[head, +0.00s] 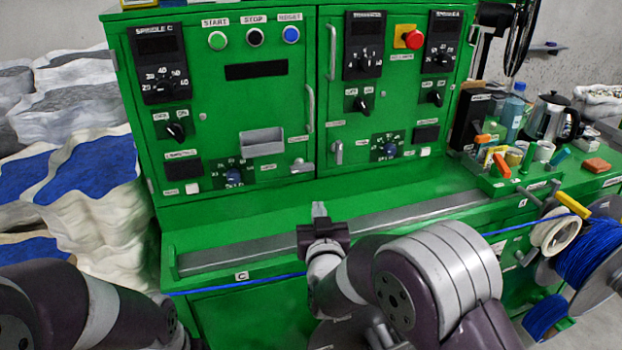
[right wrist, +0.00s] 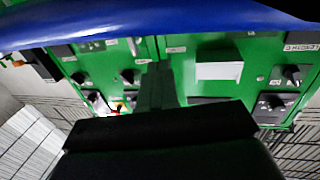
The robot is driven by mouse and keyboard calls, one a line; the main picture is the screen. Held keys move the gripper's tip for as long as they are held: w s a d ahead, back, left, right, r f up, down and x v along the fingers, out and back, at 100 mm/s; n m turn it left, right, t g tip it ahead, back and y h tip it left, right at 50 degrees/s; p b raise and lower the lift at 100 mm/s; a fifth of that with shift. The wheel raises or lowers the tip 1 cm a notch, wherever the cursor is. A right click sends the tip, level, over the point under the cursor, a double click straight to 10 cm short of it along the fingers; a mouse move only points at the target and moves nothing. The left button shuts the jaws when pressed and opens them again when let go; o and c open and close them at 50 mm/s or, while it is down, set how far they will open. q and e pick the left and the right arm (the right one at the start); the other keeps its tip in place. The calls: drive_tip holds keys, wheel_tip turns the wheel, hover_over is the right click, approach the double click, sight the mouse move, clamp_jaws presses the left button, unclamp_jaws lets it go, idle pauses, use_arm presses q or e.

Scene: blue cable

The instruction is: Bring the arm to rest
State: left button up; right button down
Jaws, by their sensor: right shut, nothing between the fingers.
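My right gripper (head: 319,210) is shut and empty, its fingers pointing up and away in front of the green cabinet. Its closed fingers (right wrist: 156,88) also show in the right wrist view. The blue cable (head: 235,286) runs along the front of the green bench and passes behind my right arm. It shows again at the right (head: 530,224), near the reels. A wide blue band, likely the cable close to the lens, crosses the top of the right wrist view (right wrist: 150,27). My left arm is at the lower left; its gripper is not visible.
The green control cabinet (head: 225,105) stands behind the bench ledge (head: 225,262). A blue cable reel (head: 590,250) and a white spool (head: 556,234) are at the right. Tools, a bottle (head: 513,108) and a kettle (head: 549,118) stand at the back right. Sacks (head: 90,200) fill the left.

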drive_tip(key=s+d+f+n+g+y, duration=0.1)
drive_tip(key=s+f+n+g, duration=0.1)
drive_tip(key=s+f+g, duration=1.1)
drive_tip(key=s+d+r+m+g+h, duration=0.1)
drive_tip(key=s+d+m+g, duration=0.1)
drive_tip(key=s+d, duration=1)
drive_tip(key=shift+s+r+g+p, duration=0.25)
drive_tip(key=shift+s+g+p, duration=0.05)
drive_tip(key=shift+s+g, duration=0.5)
